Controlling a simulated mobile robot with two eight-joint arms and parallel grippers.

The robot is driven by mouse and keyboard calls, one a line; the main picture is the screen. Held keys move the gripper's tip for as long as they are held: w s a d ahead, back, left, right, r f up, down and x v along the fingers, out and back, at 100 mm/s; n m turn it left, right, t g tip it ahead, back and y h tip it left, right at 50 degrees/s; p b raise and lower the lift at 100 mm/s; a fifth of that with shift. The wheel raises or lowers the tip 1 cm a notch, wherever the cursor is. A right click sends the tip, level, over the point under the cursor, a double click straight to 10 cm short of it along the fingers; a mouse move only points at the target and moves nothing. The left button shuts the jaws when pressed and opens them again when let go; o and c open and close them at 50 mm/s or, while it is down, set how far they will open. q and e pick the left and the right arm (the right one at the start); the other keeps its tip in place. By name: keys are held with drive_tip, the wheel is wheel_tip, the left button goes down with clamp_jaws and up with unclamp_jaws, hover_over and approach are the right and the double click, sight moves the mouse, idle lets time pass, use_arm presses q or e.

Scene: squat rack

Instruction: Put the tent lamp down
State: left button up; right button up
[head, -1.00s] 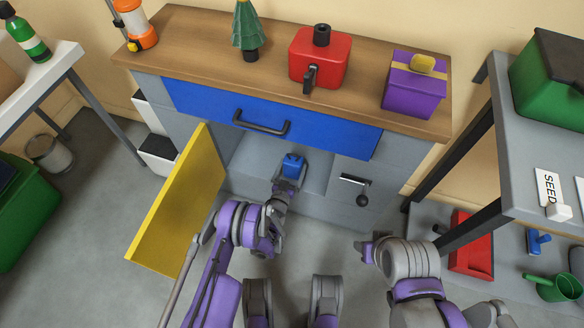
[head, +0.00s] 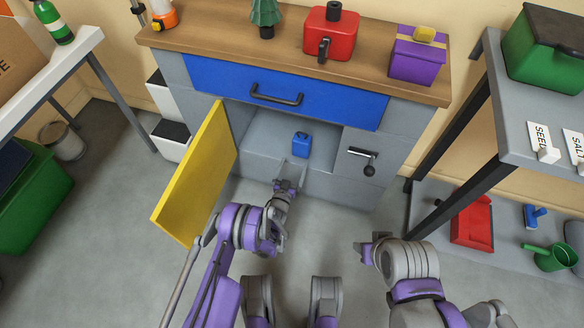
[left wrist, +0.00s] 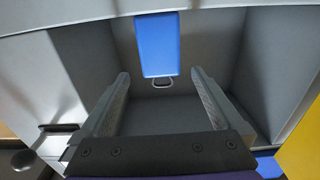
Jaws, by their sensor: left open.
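The tent lamp, which I take to be the small blue object with a wire loop (head: 300,146), stands on the floor of the open cabinet compartment. It also shows in the left wrist view (left wrist: 157,45), beyond the fingertips. My left gripper (head: 293,172) is open and empty just in front of the lamp, apart from it. Its two fingers (left wrist: 160,88) show spread in the left wrist view, with the loop between and beyond their tips. My right gripper (head: 364,250) is low in front of the cabinet, and its jaws are not clear.
The yellow door (head: 198,172) stands open left of the compartment. The blue drawer (head: 285,92) above is shut. A crank handle (head: 366,160) sticks out at right. The wooden top (head: 275,45) carries a red can, purple box, green tree and orange lantern.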

use_arm(q)
drive_tip(key=w+a+r+n+g+y, duration=0.1)
drive_tip(key=w+a+r+y, duration=0.15)
drive_tip(key=r, duration=0.35)
drive_tip(key=w+a+r+n+g+y, duration=0.1)
drive_tip(key=w+a+r, duration=0.1)
drive_tip(key=a+r, duration=0.35)
drive_tip(key=s+a+r+g+y, duration=0.1)
drive_tip(key=s+a+r+g, duration=0.2)
drive_tip(key=r, duration=0.4)
drive_tip(key=s+a+r+g+y, duration=0.1)
drive_tip(key=s+a+r, duration=0.1)
drive_tip(key=s+r, duration=0.4)
drive_tip(key=s+a+r+n+g, duration=0.1)
drive_tip(key=s+a+r+g, duration=0.15)
drive_tip(key=s, duration=0.45)
drive_tip(key=s+a+r+g, duration=0.1)
drive_tip(key=s+a+r, duration=0.1)
drive_tip(key=s+r, duration=0.35)
drive_tip(key=s+f+g, duration=0.1)
drive_tip(key=s, duration=1)
drive_tip(key=s+a+f+g, duration=0.1)
drive_tip(key=s+f+g, duration=0.1)
drive_tip(key=s, duration=0.9)
drive_tip(key=shift+s+n, duration=0.2)
drive_tip(key=shift+n, duration=0.1)
drive_tip(key=shift+g, duration=0.25)
